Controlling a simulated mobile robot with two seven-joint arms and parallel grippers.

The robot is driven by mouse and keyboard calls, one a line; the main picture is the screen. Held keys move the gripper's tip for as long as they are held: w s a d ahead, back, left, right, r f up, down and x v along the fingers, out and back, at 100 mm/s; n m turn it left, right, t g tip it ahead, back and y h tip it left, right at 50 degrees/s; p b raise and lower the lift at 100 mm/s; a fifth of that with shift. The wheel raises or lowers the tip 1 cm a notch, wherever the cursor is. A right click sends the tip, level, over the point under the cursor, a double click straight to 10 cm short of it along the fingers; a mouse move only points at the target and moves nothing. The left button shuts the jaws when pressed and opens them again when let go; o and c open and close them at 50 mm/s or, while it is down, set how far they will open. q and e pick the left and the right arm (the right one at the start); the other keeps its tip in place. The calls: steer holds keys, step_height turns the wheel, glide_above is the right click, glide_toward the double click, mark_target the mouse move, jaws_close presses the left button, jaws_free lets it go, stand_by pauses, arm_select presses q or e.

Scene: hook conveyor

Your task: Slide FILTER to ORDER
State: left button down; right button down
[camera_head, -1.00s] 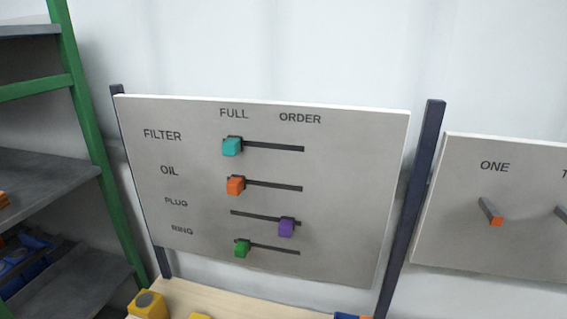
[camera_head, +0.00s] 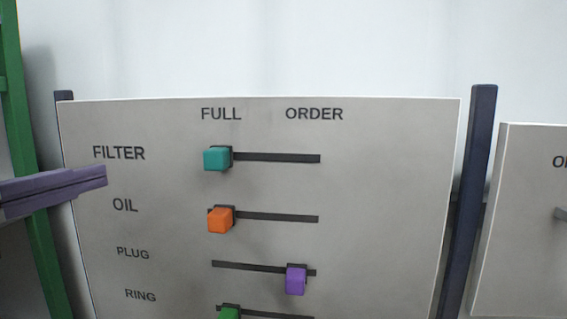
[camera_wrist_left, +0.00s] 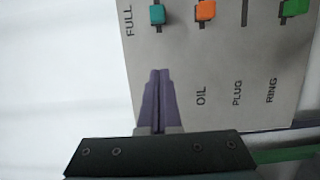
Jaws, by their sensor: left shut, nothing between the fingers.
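The teal FILTER slider (camera_head: 216,158) sits at the left end of its slot, under FULL, on the grey board (camera_head: 390,200). The ORDER label (camera_head: 314,114) stands above the right end of the slot. The teal slider also shows at the top of the left wrist view (camera_wrist_left: 157,15). My left gripper (camera_head: 104,176) has purple fingers, shut and empty, just below the FILTER label and left of the slider, apart from it. The fingers also show in the left wrist view (camera_wrist_left: 160,72), pointing toward the board's top row. My right gripper is not in view.
Below are the orange OIL slider (camera_head: 221,220) at FULL, the purple PLUG slider (camera_head: 296,280) near ORDER, and the green RING slider (camera_head: 229,314) on the left. A dark post (camera_head: 472,190) and second board (camera_head: 535,220) stand right. A green shelf post (camera_head: 22,130) is left.

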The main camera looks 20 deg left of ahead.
mark_target(218, 159)
arm_select(q)
steer(key=shift+w, duration=0.15)
steer(key=w+p, duration=0.3)
steer(key=w, duration=0.7)
steer(key=shift+r, duration=0.15)
steer(key=shift+w+d+p, duration=0.2)
steer(key=shift+d+p, duration=0.5)
steer(key=shift+d, duration=0.3)
steer(key=shift+w+d+p, duration=0.15)
steer(key=shift+d+p, duration=0.55)
steer(key=shift+d, duration=0.3)
steer(key=shift+f, duration=0.2)
